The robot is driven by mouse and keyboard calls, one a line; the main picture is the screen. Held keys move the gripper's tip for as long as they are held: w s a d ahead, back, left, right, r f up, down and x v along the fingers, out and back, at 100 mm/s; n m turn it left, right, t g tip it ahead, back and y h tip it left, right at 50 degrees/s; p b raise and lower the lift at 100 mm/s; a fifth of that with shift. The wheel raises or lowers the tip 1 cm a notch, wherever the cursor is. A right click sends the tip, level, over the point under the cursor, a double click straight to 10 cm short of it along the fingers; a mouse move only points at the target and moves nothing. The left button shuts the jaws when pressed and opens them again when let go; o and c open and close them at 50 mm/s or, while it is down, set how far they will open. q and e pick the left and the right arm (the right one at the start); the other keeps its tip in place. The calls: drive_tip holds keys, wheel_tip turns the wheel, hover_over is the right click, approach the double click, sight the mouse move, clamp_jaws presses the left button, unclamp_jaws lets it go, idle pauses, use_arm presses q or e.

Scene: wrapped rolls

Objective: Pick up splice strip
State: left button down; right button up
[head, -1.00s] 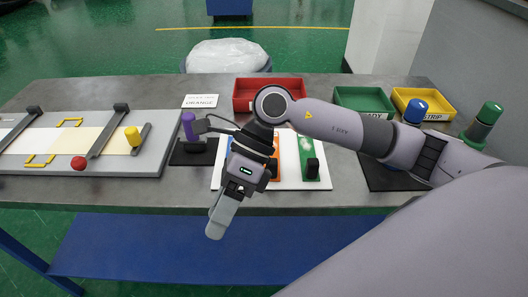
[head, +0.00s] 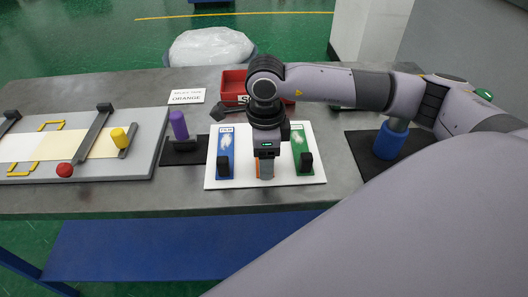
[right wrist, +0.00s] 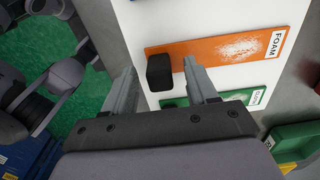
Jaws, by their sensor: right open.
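The orange splice strip, labelled FOAM, shows clearly in the right wrist view (right wrist: 215,55); a black block (right wrist: 159,72) stands near its left end. In the head view the strip is mostly hidden behind my right gripper (head: 265,172). In the right wrist view my right gripper (right wrist: 158,78) is open, with its fingertips on either side of the black block. Contact cannot be told. A blue strip labelled FILM (head: 225,142) and a green strip (head: 299,144) flank the orange one on a white board (head: 240,183). My left gripper is not in view.
A card reading ORANGE (head: 186,97) and a red bin (head: 233,82) stand behind the board. A purple-handled tool (head: 179,125) is left of it, a blue cylinder (head: 390,140) right of it. The grey splicing fixture (head: 140,150) with a red knob (head: 65,170) lies further left.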

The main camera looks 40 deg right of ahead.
drive_tip(key=shift+f, duration=0.25)
clamp_jaws()
drive_tip(key=shift+r, duration=0.1)
